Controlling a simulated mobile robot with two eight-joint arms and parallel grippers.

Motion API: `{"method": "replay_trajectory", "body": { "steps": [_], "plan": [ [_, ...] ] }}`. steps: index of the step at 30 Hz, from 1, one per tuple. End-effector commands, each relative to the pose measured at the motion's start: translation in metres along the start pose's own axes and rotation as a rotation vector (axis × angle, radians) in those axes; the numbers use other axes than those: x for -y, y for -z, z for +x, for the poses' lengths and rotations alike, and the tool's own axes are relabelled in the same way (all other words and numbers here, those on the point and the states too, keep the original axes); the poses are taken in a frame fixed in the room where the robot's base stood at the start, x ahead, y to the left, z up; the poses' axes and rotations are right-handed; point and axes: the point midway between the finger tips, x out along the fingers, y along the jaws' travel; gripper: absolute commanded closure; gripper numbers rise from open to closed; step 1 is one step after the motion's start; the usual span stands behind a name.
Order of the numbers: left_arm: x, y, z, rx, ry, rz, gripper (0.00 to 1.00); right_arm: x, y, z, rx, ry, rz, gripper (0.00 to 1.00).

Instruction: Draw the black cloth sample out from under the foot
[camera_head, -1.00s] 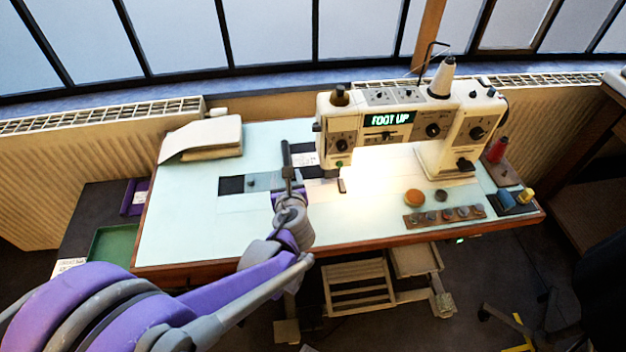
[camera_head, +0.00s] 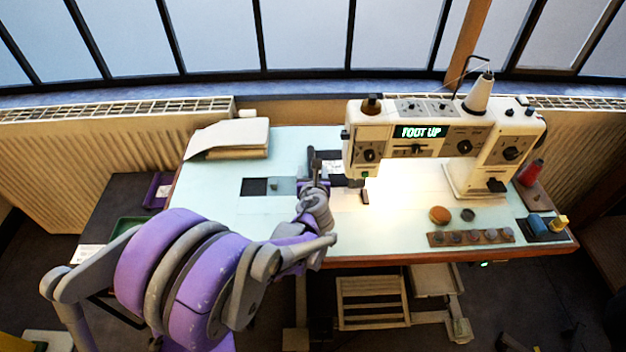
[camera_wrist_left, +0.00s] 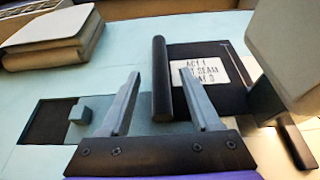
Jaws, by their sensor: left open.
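The black cloth sample (camera_wrist_left: 235,98) lies flat on the pale table, with a white printed label (camera_wrist_left: 205,72) on it. It also shows in the head view (camera_head: 338,181), partly hidden by my arm and the machine. A black rod-like bar (camera_wrist_left: 160,60) stands at its left edge; I cannot tell how it is joined. My left gripper (camera_wrist_left: 160,75) is open, one finger on each side of this bar, with gaps visible. It also shows in the head view (camera_head: 315,180). The sewing machine (camera_head: 415,135) reads "FOOT UP". Its foot is not clearly visible. My right gripper is not in view.
A dark square (camera_wrist_left: 48,120) and a grey-blue block (camera_wrist_left: 80,115) lie left of the gripper. A folded cream stack (camera_head: 230,138) sits at the back left. The machine head (camera_wrist_left: 290,50) is close on the right. The table's front left is clear.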

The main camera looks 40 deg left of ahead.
Motion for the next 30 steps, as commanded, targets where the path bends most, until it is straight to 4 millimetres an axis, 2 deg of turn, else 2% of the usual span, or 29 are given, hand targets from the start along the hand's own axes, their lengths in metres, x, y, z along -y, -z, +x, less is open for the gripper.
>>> {"method": "replay_trajectory", "body": {
  "steps": [3, 7, 19, 27, 30],
  "plan": [
    [0.0, 0.001, 0.018, 0.0, 0.0, -0.002, 0.36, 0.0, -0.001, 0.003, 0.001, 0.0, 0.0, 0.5],
    [0.0, 0.0, 0.03, 0.0, -0.001, 0.0, 0.36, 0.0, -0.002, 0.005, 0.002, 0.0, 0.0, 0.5],
    [0.0, 0.0, 0.035, 0.0, 0.0, -0.001, 0.36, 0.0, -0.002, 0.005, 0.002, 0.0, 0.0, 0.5],
    [0.0, 0.0, 0.034, 0.0, 0.0, -0.001, 0.85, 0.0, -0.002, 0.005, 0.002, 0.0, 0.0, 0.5],
    [0.0, 0.0, 0.034, 0.0, 0.0, -0.001, 1.0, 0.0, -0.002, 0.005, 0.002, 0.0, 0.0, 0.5]
  ]
}}
